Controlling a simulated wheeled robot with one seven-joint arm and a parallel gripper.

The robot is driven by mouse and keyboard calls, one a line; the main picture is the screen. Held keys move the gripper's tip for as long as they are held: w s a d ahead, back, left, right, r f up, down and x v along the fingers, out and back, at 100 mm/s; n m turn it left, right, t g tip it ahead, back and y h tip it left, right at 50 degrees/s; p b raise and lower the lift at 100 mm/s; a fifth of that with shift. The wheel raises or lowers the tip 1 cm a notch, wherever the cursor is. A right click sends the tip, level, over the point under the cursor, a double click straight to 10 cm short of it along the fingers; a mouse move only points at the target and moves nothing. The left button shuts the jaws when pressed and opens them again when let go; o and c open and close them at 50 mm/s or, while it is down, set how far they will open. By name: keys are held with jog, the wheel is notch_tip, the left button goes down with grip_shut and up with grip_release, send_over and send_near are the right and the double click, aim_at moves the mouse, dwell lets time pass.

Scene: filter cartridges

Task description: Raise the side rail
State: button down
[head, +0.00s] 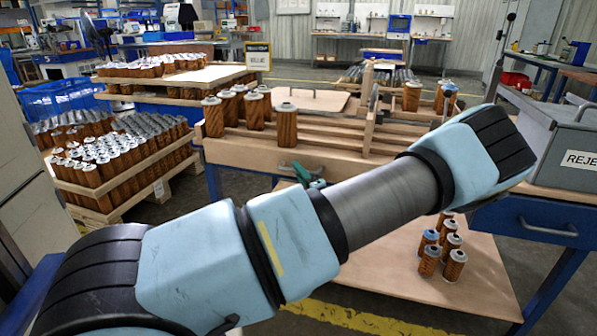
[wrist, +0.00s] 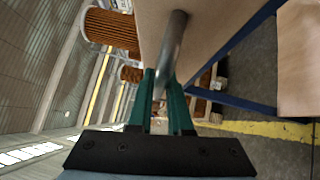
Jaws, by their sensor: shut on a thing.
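The wooden side rail (head: 240,152) appears to be the long plank along the front edge of the workbench. My gripper (head: 318,180) is at that front edge in the head view, partly hidden by my own arm. In the wrist view my gripper (wrist: 160,88) has its green fingers closed on a grey metal bar (wrist: 173,45), which runs along the wooden face of the rail (wrist: 205,40). The bar looks like the rail's handle. Its hold in the fingers is hidden in the head view.
Several brown cartridges (head: 287,125) stand on the bench just behind the rail. A grey REJECT box (head: 565,140) is at the right. More cartridges (head: 453,265) stand on the lower shelf (head: 400,285). A packed crate (head: 130,190) is at the left.

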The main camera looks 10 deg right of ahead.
aim_at(299, 157)
jog(key=shift+r+p, duration=2.15)
jog(key=shift+r, duration=0.2)
jog(key=c, duration=0.8)
grip_release()
jog(key=shift+c, duration=0.2)
jog(key=shift+s+f, duration=0.1)
jog(key=shift+s+d, duration=0.15)
jog(key=shift+s, duration=0.15)
jog(key=b+v, duration=0.1)
jog(key=v, duration=0.9)
